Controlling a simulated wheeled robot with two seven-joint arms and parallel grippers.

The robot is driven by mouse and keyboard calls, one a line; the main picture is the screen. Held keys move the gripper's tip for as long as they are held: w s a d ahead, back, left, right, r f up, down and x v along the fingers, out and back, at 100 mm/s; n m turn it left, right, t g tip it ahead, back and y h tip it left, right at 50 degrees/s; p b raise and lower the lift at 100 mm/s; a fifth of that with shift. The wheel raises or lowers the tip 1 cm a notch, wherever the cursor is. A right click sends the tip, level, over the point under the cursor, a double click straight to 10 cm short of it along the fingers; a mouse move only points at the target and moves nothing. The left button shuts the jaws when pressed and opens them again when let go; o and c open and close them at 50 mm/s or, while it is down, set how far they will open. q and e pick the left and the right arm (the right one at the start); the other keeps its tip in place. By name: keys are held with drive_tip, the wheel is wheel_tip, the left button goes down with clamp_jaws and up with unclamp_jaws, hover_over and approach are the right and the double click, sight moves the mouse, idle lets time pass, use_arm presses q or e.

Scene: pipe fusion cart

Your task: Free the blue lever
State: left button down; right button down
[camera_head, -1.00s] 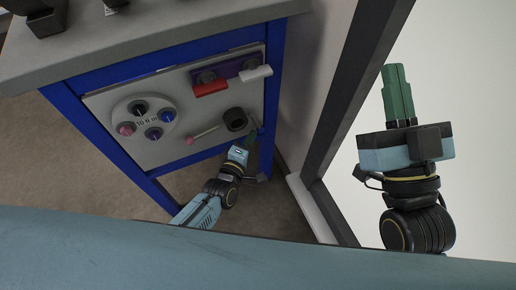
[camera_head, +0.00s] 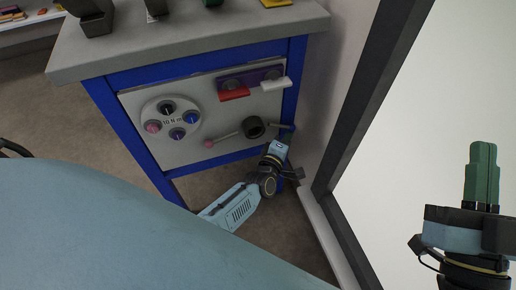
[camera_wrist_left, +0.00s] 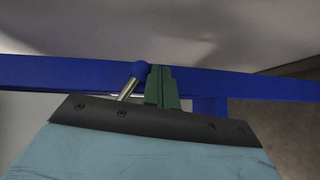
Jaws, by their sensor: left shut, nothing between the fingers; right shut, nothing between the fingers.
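The blue lever is a thin metal rod with a blue ball knob (camera_wrist_left: 139,68), beside the fingers in the left wrist view. In the head view its rod (camera_head: 279,125) shows at the lower right of the cart's panel, right of a black round hub. My left gripper (camera_wrist_left: 160,86) has its green fingers shut and empty, just right of the knob. I cannot tell whether they touch it. In the head view the left gripper (camera_head: 284,136) is at the panel's lower right corner, partly hiding the lever. My right gripper (camera_head: 482,160) is shut and empty, pointing up, far right.
The grey panel has a black hub (camera_head: 253,128), a red-knobbed lever (camera_head: 222,137), red (camera_head: 234,94) and white (camera_head: 275,84) handles, and a round dial plate (camera_head: 170,119). The cart's blue frame (camera_head: 130,125) borders it. A wall with a dark-framed pane (camera_head: 345,165) stands close on the right.

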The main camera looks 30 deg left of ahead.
use_arm(q)
drive_tip(key=shift+w+d+r+n+t+b, duration=0.3)
drive_tip(key=shift+w+d+r+t+b, duration=0.15)
drive_tip(key=shift+r, duration=0.1)
use_arm(e)
drive_tip(key=shift+s+d+r+t, duration=0.35)
drive_tip(key=shift+s+r+t, duration=0.2)
drive_tip(key=shift+t, duration=0.25)
use_arm(q)
drive_tip(key=shift+r, duration=0.15)
use_arm(e)
drive_tip(key=shift+s+t, duration=0.1)
drive_tip(key=shift+t, duration=0.2)
drive_tip(key=shift+d, duration=0.1)
